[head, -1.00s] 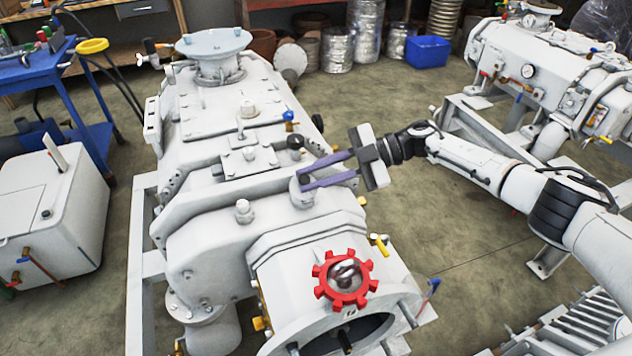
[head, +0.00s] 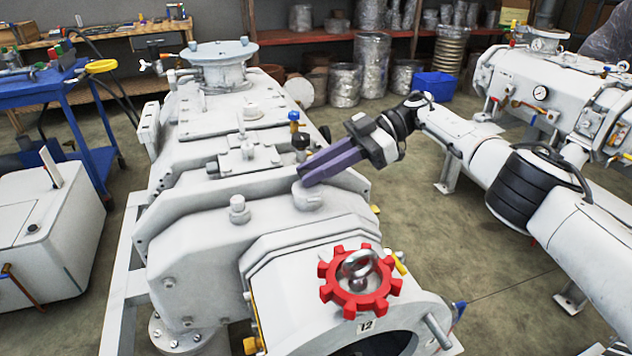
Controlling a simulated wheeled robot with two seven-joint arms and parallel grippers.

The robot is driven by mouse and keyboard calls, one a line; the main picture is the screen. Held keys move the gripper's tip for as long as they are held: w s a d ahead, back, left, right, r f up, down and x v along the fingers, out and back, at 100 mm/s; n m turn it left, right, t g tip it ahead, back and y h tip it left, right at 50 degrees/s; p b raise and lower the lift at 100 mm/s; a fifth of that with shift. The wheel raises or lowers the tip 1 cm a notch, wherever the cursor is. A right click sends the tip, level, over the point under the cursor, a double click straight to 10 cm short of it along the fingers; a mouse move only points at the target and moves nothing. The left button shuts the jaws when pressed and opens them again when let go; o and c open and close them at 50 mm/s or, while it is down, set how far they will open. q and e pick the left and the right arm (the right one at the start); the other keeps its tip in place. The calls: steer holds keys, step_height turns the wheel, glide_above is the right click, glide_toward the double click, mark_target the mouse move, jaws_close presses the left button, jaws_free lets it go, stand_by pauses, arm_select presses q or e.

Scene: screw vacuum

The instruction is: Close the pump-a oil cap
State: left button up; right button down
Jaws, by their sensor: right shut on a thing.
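Pump-a is the large off-white machine (head: 205,245) in the middle of the head view. A round white cap, which I take as the oil cap (head: 308,201), sits on the pump's upper edge right of centre. My right gripper (head: 306,178) reaches down to it from the upper right, its purple fingers shut on the cap's top. The fingers hide part of the cap, and I cannot tell how far it is screwed down. My left gripper is not in view.
A red toothed handwheel (head: 328,290) is on the pump's near end. A blue-handled valve (head: 294,128) stands just behind the gripper. A second pump (head: 540,92) is at the right rear. A blue cart (head: 60,105) and a white box unit (head: 50,240) stand at the left.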

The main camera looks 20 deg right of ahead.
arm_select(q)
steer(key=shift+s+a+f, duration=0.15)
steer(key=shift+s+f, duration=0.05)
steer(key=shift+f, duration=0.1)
arm_select(e)
steer(key=shift+f, duration=0.1)
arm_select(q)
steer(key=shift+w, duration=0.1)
arm_select(e)
steer(key=c, duration=1.6)
jaws_free()
